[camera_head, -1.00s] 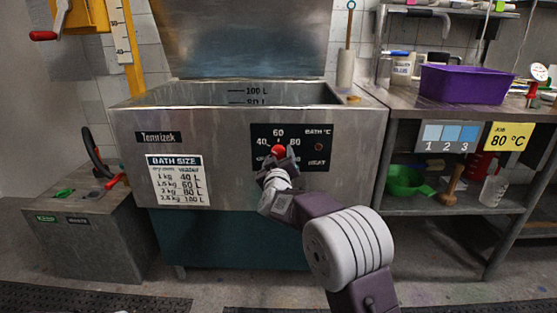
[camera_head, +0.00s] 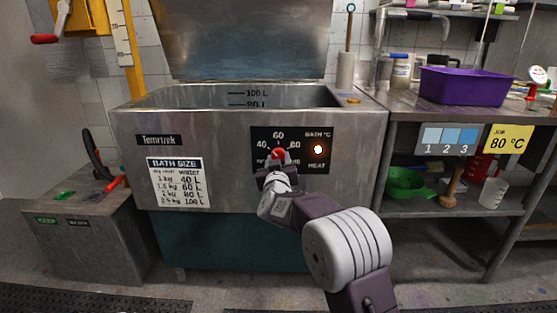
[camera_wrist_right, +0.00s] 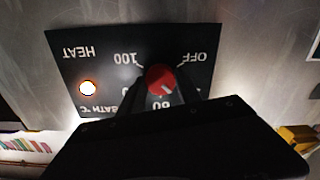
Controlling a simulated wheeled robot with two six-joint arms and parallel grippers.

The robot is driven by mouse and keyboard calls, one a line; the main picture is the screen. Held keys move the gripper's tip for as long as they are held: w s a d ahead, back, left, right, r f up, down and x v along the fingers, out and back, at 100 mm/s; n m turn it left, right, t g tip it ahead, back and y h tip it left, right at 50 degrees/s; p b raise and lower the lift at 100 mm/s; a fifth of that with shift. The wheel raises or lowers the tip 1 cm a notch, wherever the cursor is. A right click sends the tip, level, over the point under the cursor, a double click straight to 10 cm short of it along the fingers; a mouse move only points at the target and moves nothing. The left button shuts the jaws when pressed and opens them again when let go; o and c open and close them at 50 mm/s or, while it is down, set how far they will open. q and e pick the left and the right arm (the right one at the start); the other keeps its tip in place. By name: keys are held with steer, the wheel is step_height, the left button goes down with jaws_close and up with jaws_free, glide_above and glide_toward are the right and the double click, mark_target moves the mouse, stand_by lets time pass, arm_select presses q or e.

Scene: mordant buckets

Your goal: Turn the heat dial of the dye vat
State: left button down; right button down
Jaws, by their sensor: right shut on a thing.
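The dye vat (camera_head: 230,190) is a steel tank with its lid up and a black heat panel (camera_head: 262,135) on its front, marked 40, 60, 80 and "BATH °C". The red heat dial (camera_head: 279,154) is partly covered by my right gripper (camera_head: 278,161), which is shut on it. In the right wrist view the panel is upside down. The dial (camera_wrist_right: 160,76) sits between the two fingers, its white mark pointing down and slightly right, near the 60. A lamp (camera_head: 318,149) on the panel glows. My left gripper is out of view.
A yellow card (camera_head: 508,138) on the right bench reads "JOB 80 °C". A purple tub (camera_head: 465,85) stands on that bench. A low grey box (camera_head: 90,240) stands left of the vat. The floor in front is clear apart from dark mats.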

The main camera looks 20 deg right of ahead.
steer(key=m+b, duration=0.6)
steer(key=m, duration=1.4)
steer(key=shift+a, duration=0.15)
stand_by(0.5)
steer(key=c, duration=0.8)
jaws_free()
steer(key=shift+c, duration=0.2)
steer(key=shift+r, duration=0.1)
